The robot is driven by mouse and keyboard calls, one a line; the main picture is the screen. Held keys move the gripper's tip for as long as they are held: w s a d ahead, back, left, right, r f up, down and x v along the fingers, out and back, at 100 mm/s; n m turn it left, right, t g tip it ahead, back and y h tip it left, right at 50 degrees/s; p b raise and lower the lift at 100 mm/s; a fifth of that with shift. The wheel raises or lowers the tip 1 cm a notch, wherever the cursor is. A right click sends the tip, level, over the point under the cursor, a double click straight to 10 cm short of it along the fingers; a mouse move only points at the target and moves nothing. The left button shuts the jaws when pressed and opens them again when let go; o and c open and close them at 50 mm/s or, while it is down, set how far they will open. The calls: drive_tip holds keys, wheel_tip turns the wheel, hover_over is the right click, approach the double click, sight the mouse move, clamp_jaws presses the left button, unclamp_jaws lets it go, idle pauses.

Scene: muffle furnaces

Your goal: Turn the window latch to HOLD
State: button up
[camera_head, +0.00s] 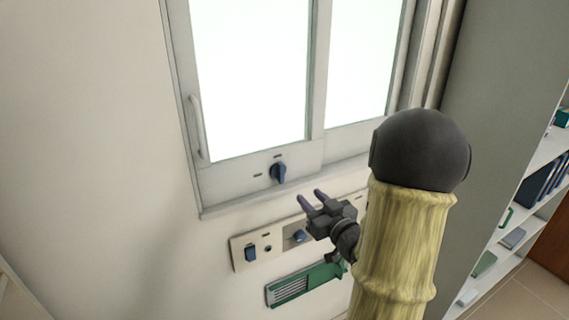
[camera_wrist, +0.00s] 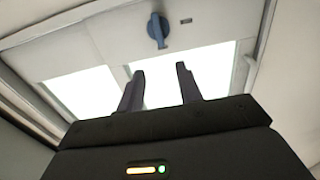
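The window latch (camera_head: 278,173) is a small blue knob on the lower frame rail of the window (camera_head: 250,80), with small dark marks beside and above it. In the wrist view the latch (camera_wrist: 157,30) shows upside down with the frame, beyond and slightly left of my fingertips. The lettering on the marks is too small to read. My gripper (camera_head: 312,198) is open and empty, below and to the right of the latch, apart from it. In the wrist view both fingers of my gripper (camera_wrist: 160,72) stand spread with nothing between them.
A wall panel (camera_head: 240,252) with a blue switch (camera_head: 251,253) and another blue knob (camera_head: 298,236) sits below the window. A green vent (camera_head: 300,285) is lower. A white handle (camera_head: 197,128) is on the window's left side. A shelf (camera_head: 520,205) stands at right.

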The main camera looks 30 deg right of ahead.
sight(282, 169)
drive_tip(key=w+p, duration=0.3)
drive_tip(key=w, duration=0.1)
drive_tip(key=w+p, duration=0.3)
drive_tip(key=w, duration=0.2)
drive_tip(key=w+p, duration=0.3)
drive_tip(key=w, duration=0.1)
drive_tip(key=shift+w+a+r+p, duration=0.1)
drive_tip(key=shift+w+a+p, duration=0.1)
drive_tip(key=shift+a+p, duration=0.1)
drive_tip(key=shift+w, duration=0.55)
drive_tip(key=shift+c, duration=0.2)
clamp_jaws()
